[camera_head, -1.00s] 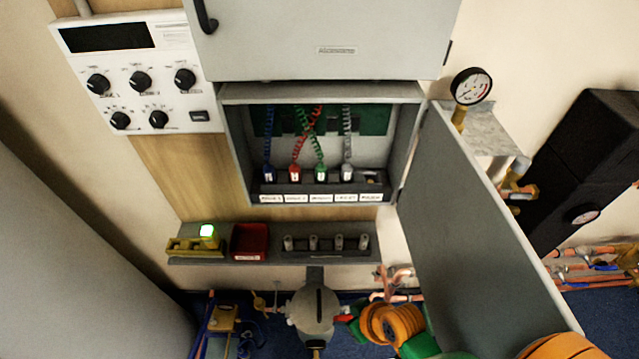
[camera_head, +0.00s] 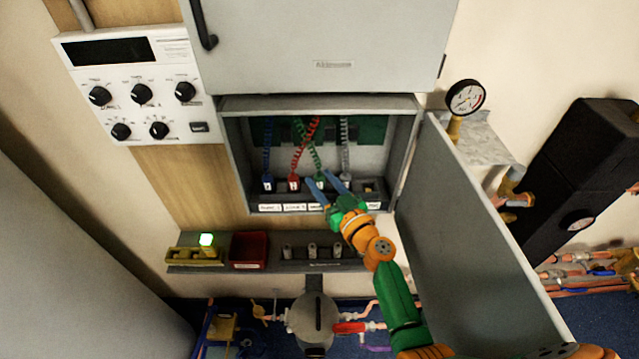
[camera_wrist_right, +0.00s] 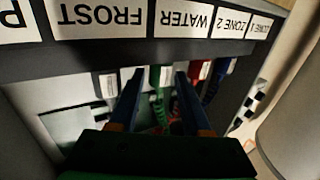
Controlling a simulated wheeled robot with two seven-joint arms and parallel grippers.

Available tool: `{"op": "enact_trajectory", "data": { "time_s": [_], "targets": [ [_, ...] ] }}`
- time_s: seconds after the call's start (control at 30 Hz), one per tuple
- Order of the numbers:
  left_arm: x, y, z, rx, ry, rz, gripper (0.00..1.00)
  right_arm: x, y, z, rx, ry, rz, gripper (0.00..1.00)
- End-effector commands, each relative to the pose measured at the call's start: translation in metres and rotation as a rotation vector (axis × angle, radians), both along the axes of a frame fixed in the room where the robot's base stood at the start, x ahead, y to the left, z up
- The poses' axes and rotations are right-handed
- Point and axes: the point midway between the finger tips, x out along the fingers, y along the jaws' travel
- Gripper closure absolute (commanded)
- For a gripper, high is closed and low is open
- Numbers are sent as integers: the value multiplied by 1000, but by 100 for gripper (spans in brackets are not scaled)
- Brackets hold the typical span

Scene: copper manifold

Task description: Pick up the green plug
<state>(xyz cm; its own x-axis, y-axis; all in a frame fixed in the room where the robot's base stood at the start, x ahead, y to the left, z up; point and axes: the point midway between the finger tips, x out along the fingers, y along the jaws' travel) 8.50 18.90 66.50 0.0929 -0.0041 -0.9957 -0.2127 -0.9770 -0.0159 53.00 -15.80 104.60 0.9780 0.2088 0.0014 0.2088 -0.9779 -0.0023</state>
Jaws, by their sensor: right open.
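The green plug (camera_head: 319,184) sits in the row of plugs inside the open wall cabinet, with a green coiled cord rising from it. My right gripper (camera_head: 319,176) is open, with its two blue fingers reaching into the cabinet at the green plug. In the right wrist view the green plug (camera_wrist_right: 157,80) shows between the two fingertips (camera_wrist_right: 159,76), under the upside-down WATER label. I cannot tell whether a finger touches it. My left gripper is not in view.
A blue plug (camera_head: 268,184) and a red plug (camera_head: 293,184) stand to the left of the green one, and a grey plug (camera_wrist_right: 109,84) on its other side. The open cabinet door (camera_head: 470,220) stands right of my arm. A red bin (camera_head: 249,250) sits on the shelf below.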

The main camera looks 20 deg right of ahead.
Motion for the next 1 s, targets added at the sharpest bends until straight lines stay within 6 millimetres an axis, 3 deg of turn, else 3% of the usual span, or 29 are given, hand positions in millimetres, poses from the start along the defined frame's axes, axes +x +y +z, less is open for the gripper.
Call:
{"op": "enact_trajectory", "data": {
  "time_s": [0.1, 0.3, 0.5, 1.0],
  "targets": [
    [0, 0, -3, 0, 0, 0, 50, 14, 3, 0, -1, -1, 1, 52],
    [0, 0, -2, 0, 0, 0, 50, 15, 3, 0, -2, 1, 1, 52],
    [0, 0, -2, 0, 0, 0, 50, 15, 3, 0, -3, 0, 2, 100],
    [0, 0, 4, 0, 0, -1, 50, 18, 4, 10, -3, -1, 1, 100]
  ]
}}
